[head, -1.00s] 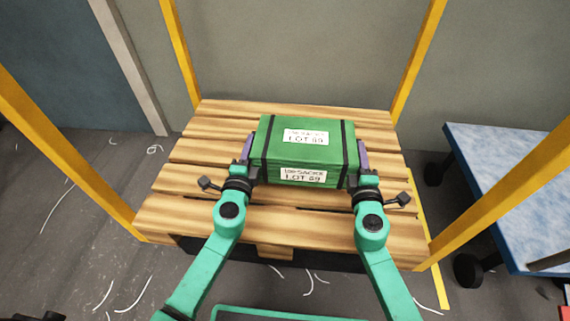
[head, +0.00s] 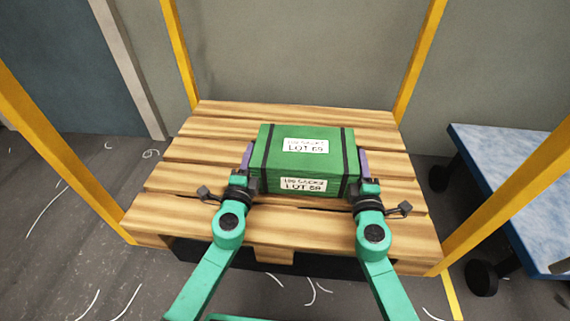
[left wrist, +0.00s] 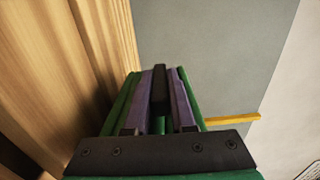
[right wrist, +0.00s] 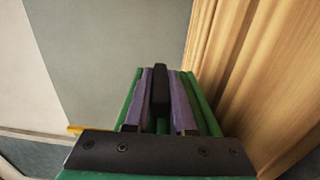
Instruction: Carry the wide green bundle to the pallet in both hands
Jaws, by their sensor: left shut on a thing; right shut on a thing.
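The wide green bundle (head: 268,160) has two dark straps and white LOT labels on its top and front. It is level over the middle of the wooden pallet (head: 190,215); I cannot tell whether it touches the slats. My left gripper (head: 247,163) is shut at its left end and my right gripper (head: 365,168) at its right end. In the left wrist view the purple fingers (left wrist: 160,105) sit either side of a black grip (left wrist: 159,85) on the green end. The right wrist view shows the same, with purple fingers (right wrist: 160,105) around a black grip (right wrist: 160,85).
Yellow posts stand around the pallet, including a front left post (head: 65,150) and a front right post (head: 505,200). A blue-topped cart (head: 510,160) on black wheels stands at the right. A grey wall (head: 300,50) is behind. Bare slats surround the bundle.

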